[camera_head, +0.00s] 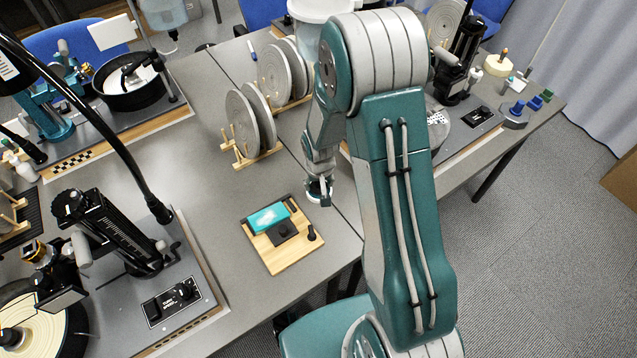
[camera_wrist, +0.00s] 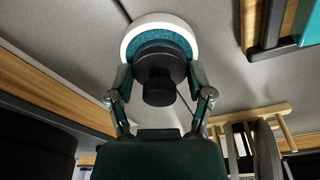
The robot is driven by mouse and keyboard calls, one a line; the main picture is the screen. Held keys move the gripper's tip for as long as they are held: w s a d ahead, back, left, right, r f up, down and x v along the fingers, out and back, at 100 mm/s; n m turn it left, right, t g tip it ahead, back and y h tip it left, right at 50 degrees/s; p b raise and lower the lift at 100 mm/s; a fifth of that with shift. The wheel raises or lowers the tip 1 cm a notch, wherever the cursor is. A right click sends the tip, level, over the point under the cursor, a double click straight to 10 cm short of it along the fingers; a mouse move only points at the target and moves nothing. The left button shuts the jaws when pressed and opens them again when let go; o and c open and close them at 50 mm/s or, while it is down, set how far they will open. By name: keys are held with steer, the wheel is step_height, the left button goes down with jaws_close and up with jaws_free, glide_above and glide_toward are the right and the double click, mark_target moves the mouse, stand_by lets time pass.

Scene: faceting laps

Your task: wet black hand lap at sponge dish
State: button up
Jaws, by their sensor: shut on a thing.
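The sponge dish (camera_wrist: 132,37) is a round white dish with a teal sponge inside, at the top middle of the wrist view. It shows small in the head view (camera_head: 319,200), on the table below my gripper (camera_head: 319,184). The black hand lap (camera_wrist: 160,66), a dark disc with a knob, lies over the sponge in the wrist view. My gripper (camera_wrist: 160,85) is shut on the lap, one finger on each side. Whether the lap's underside touches the sponge is hidden. In the head view my arm and fingers largely hide the lap.
A wooden board (camera_head: 284,262) with a teal pad (camera_head: 268,217), a black block (camera_head: 283,231) and a black peg (camera_head: 311,233) lies to the dish's left. Racks of grey discs (camera_head: 244,124) stand behind. Faceting machines (camera_head: 120,240) occupy the left; bare table (camera_head: 205,205) lies between.

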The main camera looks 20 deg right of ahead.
steer(key=shift+f, duration=0.1)
stand_by(0.3)
steer(key=shift+r, duration=3.55)
